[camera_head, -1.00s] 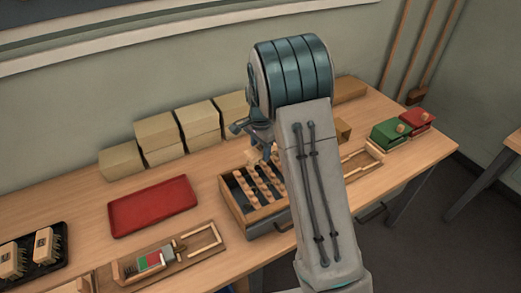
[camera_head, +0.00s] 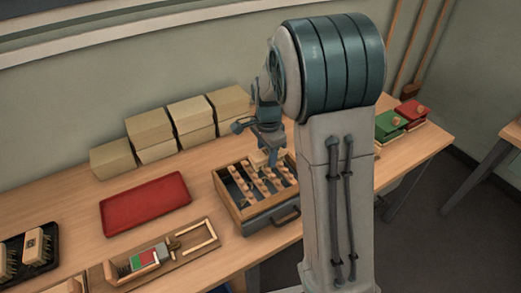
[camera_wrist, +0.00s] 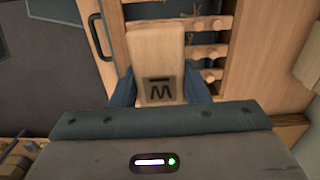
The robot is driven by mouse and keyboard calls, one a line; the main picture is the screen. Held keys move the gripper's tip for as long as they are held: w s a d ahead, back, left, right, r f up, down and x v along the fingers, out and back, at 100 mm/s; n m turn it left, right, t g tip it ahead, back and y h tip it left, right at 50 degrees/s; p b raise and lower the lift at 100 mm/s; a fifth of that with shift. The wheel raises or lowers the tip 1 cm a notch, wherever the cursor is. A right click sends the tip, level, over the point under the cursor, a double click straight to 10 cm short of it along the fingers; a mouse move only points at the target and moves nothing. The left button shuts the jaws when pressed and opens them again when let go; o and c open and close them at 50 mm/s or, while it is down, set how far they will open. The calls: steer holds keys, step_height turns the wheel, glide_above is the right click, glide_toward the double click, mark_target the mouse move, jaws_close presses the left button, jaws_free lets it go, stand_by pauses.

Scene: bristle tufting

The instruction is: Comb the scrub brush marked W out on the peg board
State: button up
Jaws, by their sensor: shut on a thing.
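The scrub brush marked W (camera_wrist: 157,55) is a pale wooden block with its dark W mark facing the wrist camera. My gripper (camera_wrist: 160,92) is shut on it, with blue fingers at both sides of the block. In the head view my gripper (camera_head: 268,148) is over the back part of the peg board (camera_head: 233,207), a wooden box frame with rows of pale pegs. The pegs also show around the block in the wrist view. The bristles are hidden under the block, so I cannot tell whether they touch the pegs.
A red tray (camera_head: 146,203) lies left of the peg board. A wooden fixture with a red and green panel (camera_head: 145,262) is in front. A black tray (camera_head: 50,258) with brushes is far left. Cardboard boxes (camera_head: 180,120) line the wall. Green (camera_head: 389,125) and red (camera_head: 411,110) blocks are at right.

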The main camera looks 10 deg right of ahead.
steer(key=shift+s+f, duration=0.2)
steer(key=shift+s, duration=0.2)
step_height(320, 180, down, 6)
steer(key=b, duration=0.5)
steer(key=shift+f, duration=0.2)
